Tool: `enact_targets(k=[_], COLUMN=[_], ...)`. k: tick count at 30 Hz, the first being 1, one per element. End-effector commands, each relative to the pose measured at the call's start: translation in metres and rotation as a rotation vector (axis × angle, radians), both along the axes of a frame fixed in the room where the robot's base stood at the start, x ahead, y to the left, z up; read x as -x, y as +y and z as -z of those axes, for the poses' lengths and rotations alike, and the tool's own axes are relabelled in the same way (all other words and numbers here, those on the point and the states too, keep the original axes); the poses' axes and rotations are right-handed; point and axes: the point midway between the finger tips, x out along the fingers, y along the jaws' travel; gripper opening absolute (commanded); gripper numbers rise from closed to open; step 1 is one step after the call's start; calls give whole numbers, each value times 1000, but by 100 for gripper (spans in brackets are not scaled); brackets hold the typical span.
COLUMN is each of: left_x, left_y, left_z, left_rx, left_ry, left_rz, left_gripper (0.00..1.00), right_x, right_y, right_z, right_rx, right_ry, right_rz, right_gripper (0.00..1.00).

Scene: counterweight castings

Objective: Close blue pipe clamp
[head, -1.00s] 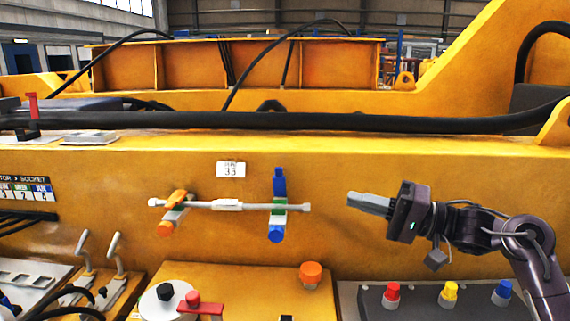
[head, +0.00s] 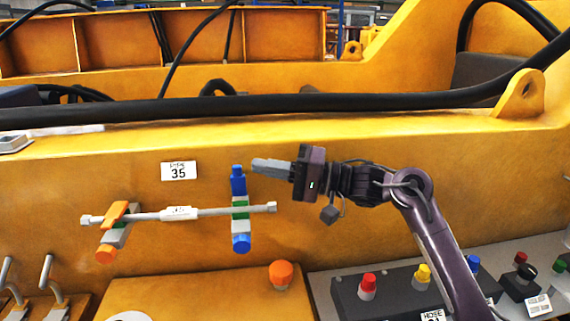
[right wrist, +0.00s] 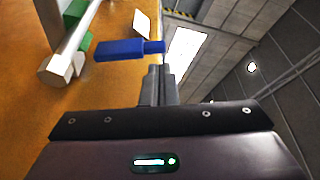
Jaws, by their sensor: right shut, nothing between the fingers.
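The blue pipe clamp (head: 240,209) sits around the right part of a grey pipe (head: 208,212) on the yellow wall. Its blue lever (head: 238,180) sticks up above the pipe, and a blue knob (head: 241,243) is below. My right gripper (head: 254,165) is shut and empty, its fingertips just right of the lever's upper end. In the right wrist view the lever (right wrist: 125,49) has its free end just beyond the fingertips (right wrist: 162,68); I cannot tell whether they touch. My left gripper is not in view.
An orange clamp (head: 116,218) holds the pipe's left part. A "35" label (head: 178,171) is above the pipe. An orange knob (head: 282,274) and a box with red (head: 368,284) and yellow (head: 422,276) buttons are below. A thick black hose (head: 300,103) runs above.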

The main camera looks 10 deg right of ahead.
Motion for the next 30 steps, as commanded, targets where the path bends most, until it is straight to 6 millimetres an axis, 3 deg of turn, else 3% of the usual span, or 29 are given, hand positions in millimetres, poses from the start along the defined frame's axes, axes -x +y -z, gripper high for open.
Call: enact_targets(k=[3,9,14,30], left_x=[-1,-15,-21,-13], left_y=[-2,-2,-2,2], left_z=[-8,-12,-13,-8], left_rx=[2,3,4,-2], left_ry=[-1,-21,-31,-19], left_rz=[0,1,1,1], left_gripper=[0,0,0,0], right_x=[-5,-11,-11,-4], right_y=[18,32,34,34], right_z=[-4,-5,-4,-1], right_rx=[-2,0,1,0], right_ry=[0,0,-1,-77], right_rz=[-2,0,0,-1], right_gripper=[0,0,0,0])
